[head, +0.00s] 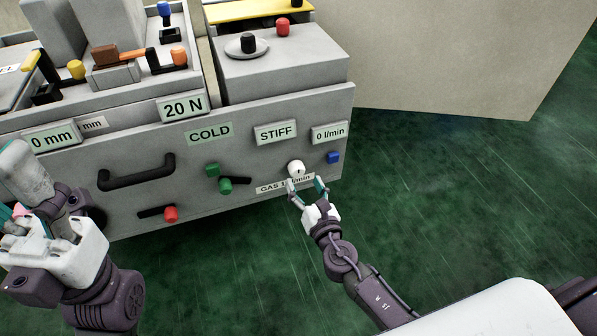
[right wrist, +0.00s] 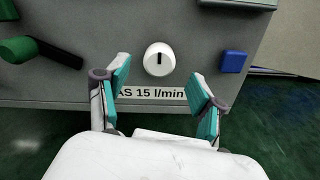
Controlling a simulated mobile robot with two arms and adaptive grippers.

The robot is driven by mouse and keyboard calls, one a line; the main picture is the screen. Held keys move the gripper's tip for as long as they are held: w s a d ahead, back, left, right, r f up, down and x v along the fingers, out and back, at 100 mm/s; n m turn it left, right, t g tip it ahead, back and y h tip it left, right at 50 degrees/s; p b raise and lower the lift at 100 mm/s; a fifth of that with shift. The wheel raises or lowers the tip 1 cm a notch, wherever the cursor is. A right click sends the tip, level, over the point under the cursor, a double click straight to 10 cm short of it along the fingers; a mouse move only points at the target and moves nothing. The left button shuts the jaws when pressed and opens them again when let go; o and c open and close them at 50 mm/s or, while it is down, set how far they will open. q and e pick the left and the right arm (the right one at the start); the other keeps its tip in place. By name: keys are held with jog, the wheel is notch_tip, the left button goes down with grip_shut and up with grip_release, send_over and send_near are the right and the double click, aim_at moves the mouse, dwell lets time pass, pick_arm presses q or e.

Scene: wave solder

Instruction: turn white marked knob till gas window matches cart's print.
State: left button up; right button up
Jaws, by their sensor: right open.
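The white knob (head: 296,168) with a dark mark sits on the front panel of the grey cart (head: 240,150). In the right wrist view the knob (right wrist: 158,59) shows its dark mark upright. The gas window (head: 330,133) reads "0 l/min". The cart's print (right wrist: 150,92) below the knob reads "AS 15 l/min", its start hidden by a finger. My right gripper (head: 308,190) is open just in front of the knob, its fingers apart below and to either side of it, not closed on it. My left gripper (head: 35,235) is at the left edge; its jaw state is unclear.
A blue button (right wrist: 233,62) is right of the knob. A green knob (head: 225,185) and a red knob (head: 170,214) sit to the left, with a black handle (head: 137,172) above. Other windows read "STIFF" (head: 275,133) and "COLD" (head: 209,133). Green floor is clear at right.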

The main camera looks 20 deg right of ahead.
aim_at(299, 173)
jog(key=w, duration=0.4)
jog(key=shift+w+a, duration=0.1)
jog(key=shift+w, duration=0.35)
jog(key=c, duration=1.1)
jog(key=shift+c, duration=0.2)
